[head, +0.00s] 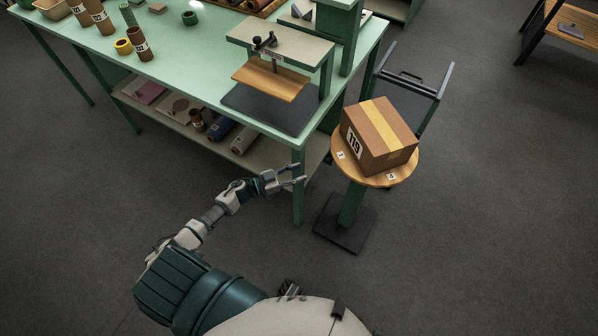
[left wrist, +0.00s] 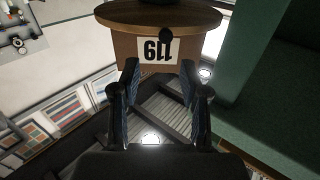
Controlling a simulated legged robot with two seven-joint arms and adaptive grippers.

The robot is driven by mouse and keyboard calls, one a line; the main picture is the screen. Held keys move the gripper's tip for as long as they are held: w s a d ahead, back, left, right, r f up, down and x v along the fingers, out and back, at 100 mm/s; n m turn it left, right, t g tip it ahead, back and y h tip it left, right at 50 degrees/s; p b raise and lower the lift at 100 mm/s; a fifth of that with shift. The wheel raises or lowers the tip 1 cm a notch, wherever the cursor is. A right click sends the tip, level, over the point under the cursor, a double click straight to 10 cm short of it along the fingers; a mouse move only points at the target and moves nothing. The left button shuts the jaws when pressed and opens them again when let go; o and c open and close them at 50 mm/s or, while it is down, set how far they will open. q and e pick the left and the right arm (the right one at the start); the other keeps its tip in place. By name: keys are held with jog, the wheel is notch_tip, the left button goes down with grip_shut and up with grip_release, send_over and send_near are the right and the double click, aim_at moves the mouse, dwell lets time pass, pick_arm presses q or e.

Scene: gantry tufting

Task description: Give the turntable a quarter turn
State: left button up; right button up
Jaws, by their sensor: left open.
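The turntable (head: 407,174) is a round wooden disc with small number tags on its edge, on a green post with a dark square base. A cardboard box (head: 395,124) with yellow tape and a "119" label sits on it. My left gripper (head: 297,175) is open and empty, left of the turntable and apart from it. In the left wrist view the disc (left wrist: 160,14) and the box (left wrist: 125,47) appear upside down beyond my spread left fingers (left wrist: 160,75).
A green workbench (head: 190,62) stands at the left and back, its near corner leg (head: 298,200) close to my left gripper. A dark framed cart (head: 408,88) is behind the turntable. The floor to the right is clear.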

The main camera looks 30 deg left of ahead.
pick_arm(q)
jog(key=shift+s+d+f, duration=0.1)
jog(key=shift+d, duration=0.25)
jog(key=c, duration=0.4)
jog(key=d+m+y, duration=0.1)
jog(key=s+d+m+t, duration=0.1)
jog(key=d+m, duration=0.1)
jog(key=s+d+m+y, duration=0.1)
jog(key=d, duration=0.1)
jog(key=shift+s+d+f+t+y, duration=0.1)
jog(key=shift+s+d+t+y, duration=0.1)
jog(key=shift+t+y, duration=0.15)
grip_shut()
jog(key=s+d+r+m+t+y, duration=0.1)
jog(key=s+d+r+m+y, duration=0.2)
jog(key=s+m+y, duration=0.3)
jog(key=w+a+f, duration=0.1)
jog(key=w+f, duration=0.1)
jog(key=w, duration=1.2)
jog(key=shift+w+m+b, duration=0.2)
jog(key=shift+m+b, duration=0.1)
pick_arm(e)
jog(key=shift+w+a+r, duration=0.15)
jog(key=shift+w+r, duration=0.5)
jog(key=shift+w, duration=0.05)
pick_arm(q)
jog(key=shift+a, duration=0.1)
pick_arm(e)
jog(key=shift+s, duration=0.1)
